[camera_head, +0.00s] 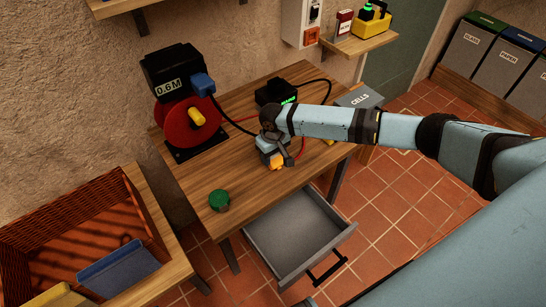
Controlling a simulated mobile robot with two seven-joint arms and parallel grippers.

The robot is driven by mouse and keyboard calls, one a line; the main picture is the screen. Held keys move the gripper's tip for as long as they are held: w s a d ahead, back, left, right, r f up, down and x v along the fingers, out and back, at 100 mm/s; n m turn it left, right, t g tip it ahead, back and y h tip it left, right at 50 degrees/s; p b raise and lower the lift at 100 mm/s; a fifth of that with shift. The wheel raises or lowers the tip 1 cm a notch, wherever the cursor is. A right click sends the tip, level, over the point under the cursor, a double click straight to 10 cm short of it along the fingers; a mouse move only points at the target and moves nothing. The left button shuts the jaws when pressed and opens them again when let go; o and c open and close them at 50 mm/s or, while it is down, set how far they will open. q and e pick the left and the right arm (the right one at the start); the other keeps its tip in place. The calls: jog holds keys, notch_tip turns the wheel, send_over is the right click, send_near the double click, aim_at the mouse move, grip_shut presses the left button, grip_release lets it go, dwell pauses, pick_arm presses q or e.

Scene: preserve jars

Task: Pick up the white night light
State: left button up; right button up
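I cannot make out a white night light in the head view. My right arm reaches in from the right, and its gripper (277,160) is low over the wooden table (245,175), near the front edge above the open drawer. A small orange-yellow piece (276,162) shows at the gripper's tip. I cannot tell whether it is held or part of the gripper. The arm and wrist hide the table behind them, and the fingers are too small to read. My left gripper is not in view.
A red reel (184,126) with a black "0.6M" box stands at the table's left. A green round object (219,200) sits near the front left. A black device (276,93) with green display is behind my wrist. The grey drawer (290,233) stands open. A wicker basket (60,225) is at left.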

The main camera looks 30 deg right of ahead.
jog(key=shift+c, duration=1)
